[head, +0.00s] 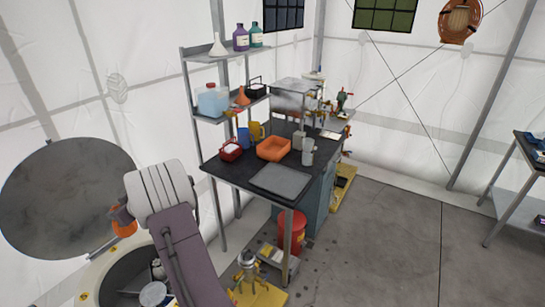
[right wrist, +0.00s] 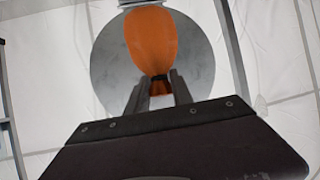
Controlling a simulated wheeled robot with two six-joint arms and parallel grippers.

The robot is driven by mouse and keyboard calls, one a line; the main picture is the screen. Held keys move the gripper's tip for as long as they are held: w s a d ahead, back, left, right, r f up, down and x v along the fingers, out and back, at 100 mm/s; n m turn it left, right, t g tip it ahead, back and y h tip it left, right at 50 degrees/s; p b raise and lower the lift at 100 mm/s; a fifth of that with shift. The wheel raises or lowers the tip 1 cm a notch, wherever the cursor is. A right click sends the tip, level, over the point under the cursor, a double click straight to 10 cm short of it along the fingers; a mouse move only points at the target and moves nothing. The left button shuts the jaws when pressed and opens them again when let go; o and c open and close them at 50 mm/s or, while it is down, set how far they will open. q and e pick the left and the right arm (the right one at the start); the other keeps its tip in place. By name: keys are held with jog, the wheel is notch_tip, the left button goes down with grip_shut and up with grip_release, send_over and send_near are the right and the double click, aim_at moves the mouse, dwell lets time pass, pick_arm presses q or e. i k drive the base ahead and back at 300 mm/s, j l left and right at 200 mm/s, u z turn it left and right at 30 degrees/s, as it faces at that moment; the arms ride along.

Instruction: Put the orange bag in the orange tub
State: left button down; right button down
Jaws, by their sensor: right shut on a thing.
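The orange bag (right wrist: 151,38) fills the upper middle of the right wrist view, with a dark band around its neck. My right gripper (right wrist: 158,84) is shut on the bag at the neck. In the head view, part of the bag (head: 124,228) shows at the left, beside my arm, held in the air away from the table. The fingertips are mostly hidden there. The orange tub (head: 273,149) is a shallow open container on the dark table, to the right of the bag and apart from it. My left gripper is not in view.
The dark table (head: 229,173) also bears a grey mat (head: 281,181), a red container (head: 230,151), a yellow jug (head: 256,131) and a pale jug (head: 308,152). A shelf rack stands behind. A large grey disc (head: 62,190) is at the left. Open floor lies to the right.

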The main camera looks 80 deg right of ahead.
aim_at(276, 151)
jog(key=k+l, duration=0.3)
jog(key=l, duration=0.3)
jog(key=k+l, duration=0.3)
jog(key=l, duration=0.35)
jog(key=k+l, duration=0.35)
jog(key=l, duration=0.25)
jog(key=k+l, duration=0.3)
jog(key=l, duration=0.3)
jog(key=k+l+z, duration=0.1)
jog(key=k+l, duration=0.2)
jog(key=l, duration=0.3)
jog(key=k+l, duration=0.3)
jog(key=l, duration=0.35)
jog(key=k+l, duration=0.3)
jog(key=l, duration=0.35)
jog(key=k+l, duration=0.25)
jog(key=l, duration=0.4)
